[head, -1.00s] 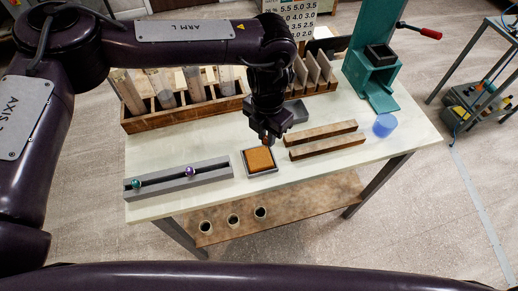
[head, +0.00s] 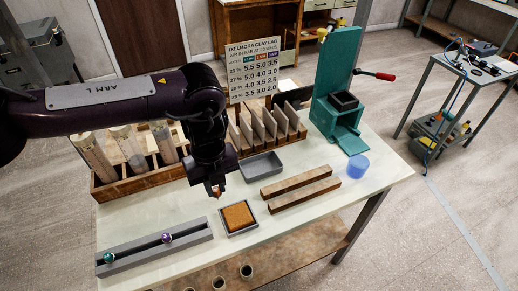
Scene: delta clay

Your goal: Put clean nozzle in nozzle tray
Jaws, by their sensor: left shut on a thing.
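The long grey nozzle tray (head: 190,235) lies at the table's front left. It has a dark slot holding a teal nozzle (head: 109,257) and a purple nozzle (head: 167,238), set apart. My left gripper (head: 217,192) points down and is shut on a small orange nozzle, mostly hidden between its fingers. It is above the table, up and left of the orange-brown sponge (head: 238,215) in its square grey dish. My right gripper is not in view.
A blue translucent cup (head: 358,166) and a teal press (head: 335,105) stand at the right. Wooden racks with tubes and slabs line the back, before a printed chart (head: 265,62).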

